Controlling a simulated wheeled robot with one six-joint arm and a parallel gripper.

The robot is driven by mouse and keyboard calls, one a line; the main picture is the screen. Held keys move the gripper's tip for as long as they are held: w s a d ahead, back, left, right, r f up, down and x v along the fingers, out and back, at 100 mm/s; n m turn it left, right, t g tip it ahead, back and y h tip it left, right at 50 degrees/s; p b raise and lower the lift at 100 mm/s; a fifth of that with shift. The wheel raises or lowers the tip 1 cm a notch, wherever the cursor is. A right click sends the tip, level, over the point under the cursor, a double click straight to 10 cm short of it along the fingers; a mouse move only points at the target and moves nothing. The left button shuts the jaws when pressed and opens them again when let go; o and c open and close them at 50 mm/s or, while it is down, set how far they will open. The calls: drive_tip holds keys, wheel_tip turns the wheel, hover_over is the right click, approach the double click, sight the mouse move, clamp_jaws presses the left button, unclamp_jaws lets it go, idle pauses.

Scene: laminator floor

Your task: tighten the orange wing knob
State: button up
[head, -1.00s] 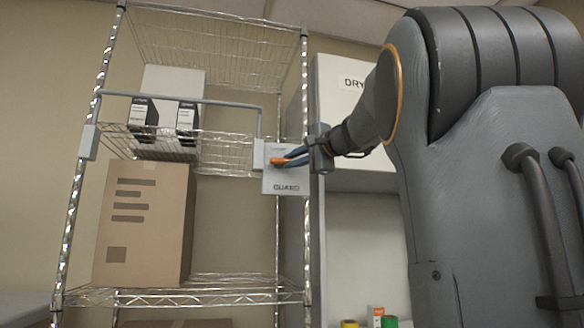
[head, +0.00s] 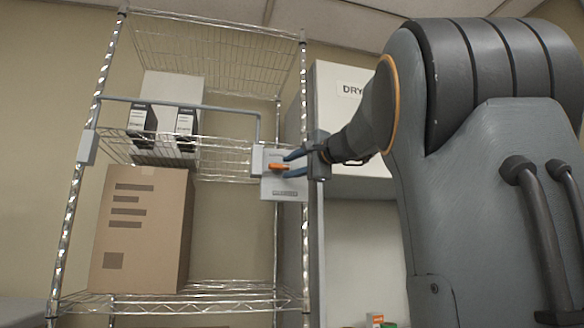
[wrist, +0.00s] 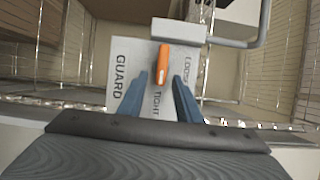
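The orange wing knob (head: 278,167) sits on a pale plate (head: 284,188) at the shelf's right post. In the wrist view the knob (wrist: 163,62) stands nearly lengthwise, its near end pointing toward the word TIGHT. The word LOOSE is to its right. My gripper (head: 295,163) is at the plate from the right, its blue fingers spread. In the wrist view my gripper (wrist: 160,80) has a finger on either side of the knob's near end, with visible gaps. Nothing is held.
A grey guard bar (head: 180,103) runs across the shelf front to the plate. A cardboard box (head: 142,230) and black-and-white cartons (head: 143,122) stand on the wire shelves. A white cabinet (head: 340,110) is behind my gripper. Wall and open air lie around the plate.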

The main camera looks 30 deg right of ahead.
drive_tip(key=s+b, duration=0.1)
drive_tip(key=s, duration=0.6)
drive_tip(key=shift+s+d, duration=0.4)
drive_tip(key=shift+d, duration=0.05)
